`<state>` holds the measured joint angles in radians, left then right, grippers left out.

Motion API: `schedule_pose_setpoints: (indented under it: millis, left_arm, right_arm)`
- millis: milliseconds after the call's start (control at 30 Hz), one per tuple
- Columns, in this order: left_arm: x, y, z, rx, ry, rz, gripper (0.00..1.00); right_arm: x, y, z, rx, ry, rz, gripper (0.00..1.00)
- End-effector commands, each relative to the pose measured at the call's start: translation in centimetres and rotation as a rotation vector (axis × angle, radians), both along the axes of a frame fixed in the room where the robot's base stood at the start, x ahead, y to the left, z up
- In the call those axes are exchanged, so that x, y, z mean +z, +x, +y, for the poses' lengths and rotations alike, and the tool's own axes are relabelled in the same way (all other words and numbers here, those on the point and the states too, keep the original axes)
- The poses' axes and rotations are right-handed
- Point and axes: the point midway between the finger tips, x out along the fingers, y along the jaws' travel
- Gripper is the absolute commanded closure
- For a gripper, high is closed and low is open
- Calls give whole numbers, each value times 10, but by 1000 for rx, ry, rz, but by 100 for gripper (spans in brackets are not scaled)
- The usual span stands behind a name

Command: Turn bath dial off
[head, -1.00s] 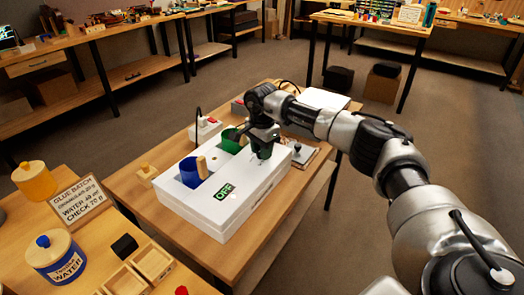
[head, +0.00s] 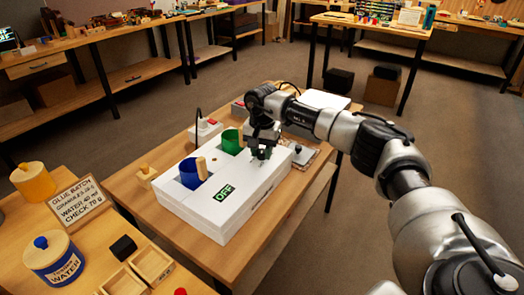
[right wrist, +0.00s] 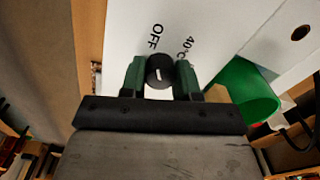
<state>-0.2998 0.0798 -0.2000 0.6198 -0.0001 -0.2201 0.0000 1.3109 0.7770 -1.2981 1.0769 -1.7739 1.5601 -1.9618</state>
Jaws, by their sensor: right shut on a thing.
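The bath is a long white box (head: 222,232) on the wooden table, with a small green-lit display (head: 224,193) that reads OFF. Its dial (right wrist: 160,66) is a round black knob with a pale mark, near printed OFF and 40°C labels in the right wrist view. My right gripper (right wrist: 160,76) has its green fingers on both sides of the knob and is shut on it. In the head view this gripper (head: 262,152) is over the right end of the bath top and mostly hides the dial. My left gripper is not in view.
A blue pot (head: 191,174) and a green pot (head: 232,141), each with a wooden handle, sit in the bath near the gripper. A water jar (head: 54,262), a sign card (head: 77,201) and small wooden trays (head: 152,262) stand on the bench at front left.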

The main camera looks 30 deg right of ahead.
Motion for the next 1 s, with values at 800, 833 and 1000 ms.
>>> schedule_pose_setpoints:
  millis: [800,833,1000]
  left_arm:
    - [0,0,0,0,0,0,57]
    - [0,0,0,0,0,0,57]
    - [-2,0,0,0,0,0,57]
  right_arm:
    - [1,0,0,3,0,-1,44]
    - [3,0,0,3,0,-1,44]
    - [24,1,0,4,-1,-6,44]
